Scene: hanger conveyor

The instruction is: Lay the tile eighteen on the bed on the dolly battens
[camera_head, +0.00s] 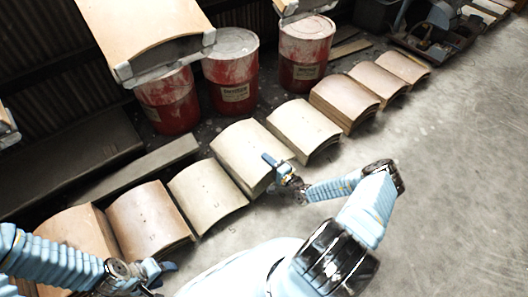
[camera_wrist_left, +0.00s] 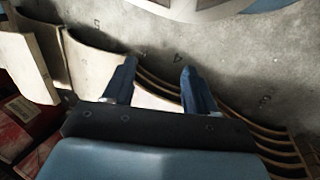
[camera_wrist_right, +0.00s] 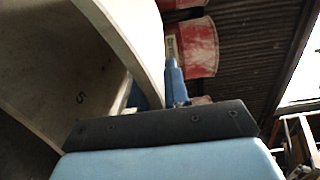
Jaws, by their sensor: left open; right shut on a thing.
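My right gripper (camera_head: 271,163) is shut on the near edge of a pale curved tile (camera_head: 238,148) in the middle of the row. In the right wrist view this tile's edge (camera_wrist_right: 122,38) arches close beside the finger (camera_wrist_right: 175,85). My left gripper (camera_head: 160,270) is open and empty at the lower left, beside the near stacks; both its fingers (camera_wrist_left: 157,85) show in the left wrist view. I cannot read eighteen on any tile. The battens under the held tile are hidden.
Brown tile stacks (camera_head: 148,218) and a pale tile (camera_head: 205,190) lie left of the held tile, with another pale tile (camera_head: 304,130) to its right. A large tile (camera_head: 145,35) hangs above red drums (camera_head: 230,78). Concrete floor (camera_head: 440,170) is clear at right.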

